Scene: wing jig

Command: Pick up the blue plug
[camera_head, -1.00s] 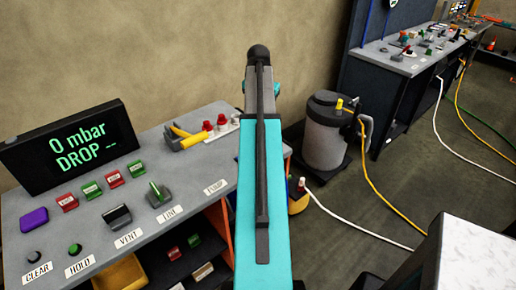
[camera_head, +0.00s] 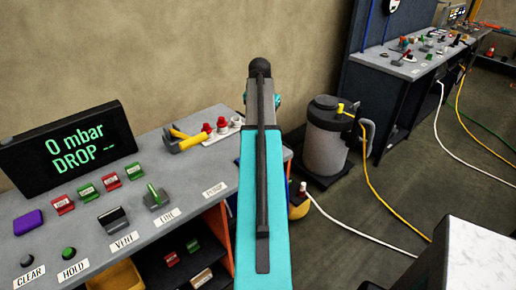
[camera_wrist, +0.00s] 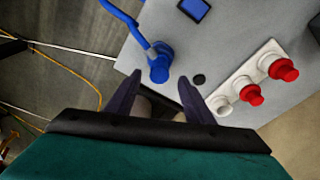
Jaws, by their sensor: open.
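In the wrist view, the blue plug (camera_wrist: 159,66) is on the grey bench top (camera_wrist: 218,50) near its edge, with a blue cable (camera_wrist: 120,14) running from it to the upper left. My gripper (camera_wrist: 160,80) is open and empty in the wrist view. Its two dark fingers point toward the plug, one to each side of the plug's near end. I cannot tell how much height is between the fingertips and the plug. In the head view, my arm hides both the plug and the gripper.
A white strip with red-capped fittings (camera_wrist: 254,94) lies right of the gripper. A small black hole or knob (camera_wrist: 198,78) is beside the plug. The head view shows a display (camera_head: 68,145), switches, a yellow-handled tool (camera_head: 185,140) and a grey tank (camera_head: 325,140).

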